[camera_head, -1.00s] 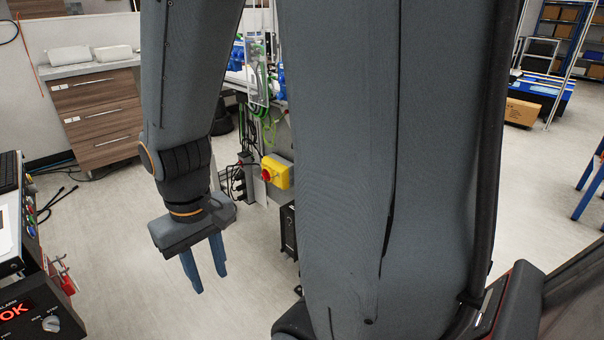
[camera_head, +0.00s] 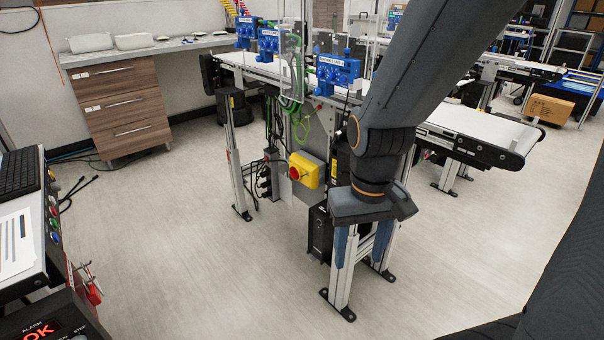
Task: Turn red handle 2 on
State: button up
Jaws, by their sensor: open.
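A yellow switch box (camera_head: 308,168) with a red rotary handle (camera_head: 295,173) is mounted on the side of the belt conveyor's frame, near the middle of the view. I cannot read a number on it, so I cannot tell whether it is red handle 2. My gripper (camera_head: 361,250) points down, to the right of and lower in the picture than the yellow box. Its two blue fingers are spread apart with nothing between them. They are apart from the handle and overlap the conveyor's legs in the picture.
The belt conveyor (camera_head: 480,128) carries several blue devices (camera_head: 338,72). Cables hang beside the yellow box. A control panel (camera_head: 40,325) with a red handle-like part (camera_head: 92,292) stands at the left. A wooden drawer unit (camera_head: 125,108) stands behind. The floor in front is clear.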

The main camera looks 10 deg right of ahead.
aim_at(293, 172)
jog(key=u, duration=0.05)
jog(key=k, duration=0.65)
jog(key=u, duration=0.45)
jog(key=i, duration=1.7)
jog(key=z, duration=0.7)
